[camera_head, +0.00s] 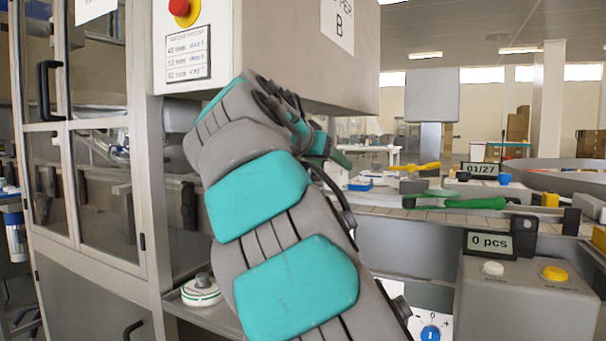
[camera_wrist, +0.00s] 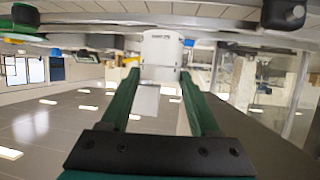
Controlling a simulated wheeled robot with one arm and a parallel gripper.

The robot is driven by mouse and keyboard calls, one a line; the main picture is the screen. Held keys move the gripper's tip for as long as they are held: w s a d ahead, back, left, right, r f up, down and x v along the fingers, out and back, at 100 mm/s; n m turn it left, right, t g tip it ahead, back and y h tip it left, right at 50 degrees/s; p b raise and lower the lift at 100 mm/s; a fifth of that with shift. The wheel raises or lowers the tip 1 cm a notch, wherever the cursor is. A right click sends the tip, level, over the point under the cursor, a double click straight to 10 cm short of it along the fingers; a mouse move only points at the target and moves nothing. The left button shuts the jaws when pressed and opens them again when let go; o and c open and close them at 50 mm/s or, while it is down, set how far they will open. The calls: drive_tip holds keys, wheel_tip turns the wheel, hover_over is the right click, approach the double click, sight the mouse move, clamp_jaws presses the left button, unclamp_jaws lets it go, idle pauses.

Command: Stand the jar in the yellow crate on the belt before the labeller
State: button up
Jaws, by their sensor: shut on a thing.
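My gripper (camera_wrist: 160,76) has two green fingers closed on the sides of a white jar (camera_wrist: 161,50) with small dark print. The wrist view is upside down, with ceiling lamps low in the picture. The slatted belt (camera_wrist: 150,19) runs along the top of that view, close to the jar; I cannot tell whether they touch. The belt (camera_head: 472,216) there runs to the right behind the arm. I cannot make out a yellow crate or which machine is the labeller.
A grey cabinet (camera_head: 300,45) marked B overhangs my arm. A control box (camera_head: 525,305) reading 0 pcs stands at front right. Green and yellow pieces (camera_head: 475,203) lie over the belt. A glazed machine (camera_head: 100,190) fills the left, with a round white item (camera_head: 201,291) beside it.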

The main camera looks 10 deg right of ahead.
drive_tip(key=w+a+f+p, duration=0.1)
drive_tip(key=w, duration=0.2)
drive_tip(key=w+a+f+p, duration=0.1)
drive_tip(key=w+f, duration=0.1)
drive_tip(key=w, duration=0.1)
drive_tip(key=w+a+f+p, duration=0.1)
drive_tip(key=w+p, duration=0.1)
drive_tip(key=w, duration=0.2)
drive_tip(key=shift+a+f, duration=0.15)
drive_tip(key=shift+f, duration=0.2)
drive_tip(key=shift+r, duration=0.15)
drive_tip(key=o, duration=1.4)
drive_tip(key=shift+o, duration=0.2)
drive_tip(key=v, duration=1.2)
